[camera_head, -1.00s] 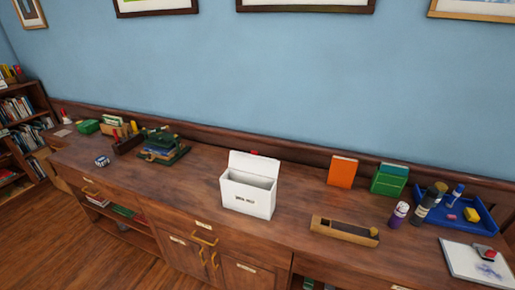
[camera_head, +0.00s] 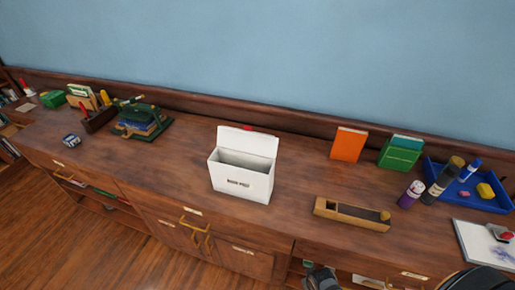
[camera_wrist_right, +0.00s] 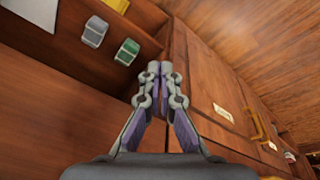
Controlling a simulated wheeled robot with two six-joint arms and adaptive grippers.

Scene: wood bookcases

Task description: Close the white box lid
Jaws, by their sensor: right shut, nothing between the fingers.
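The white box (camera_head: 240,182) stands upright on the wooden counter, near the middle of the head view, with dark lettering on its front. Its lid (camera_head: 248,141) is raised at the back, so the hollow inside shows. My right gripper (camera_wrist_right: 160,70) is shut and empty in the right wrist view, in front of the cabinet fronts. A dark part of my right arm (camera_head: 322,279) shows at the bottom edge of the head view, below the counter and to the right of the box, well apart from it. My left gripper is not in view.
A wooden tray (camera_head: 345,214), an orange book (camera_head: 348,144), a green box (camera_head: 400,156) and a blue tray (camera_head: 492,201) are right of the box. A green stand with books (camera_head: 141,121) is to the left. The counter beside the box is clear.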

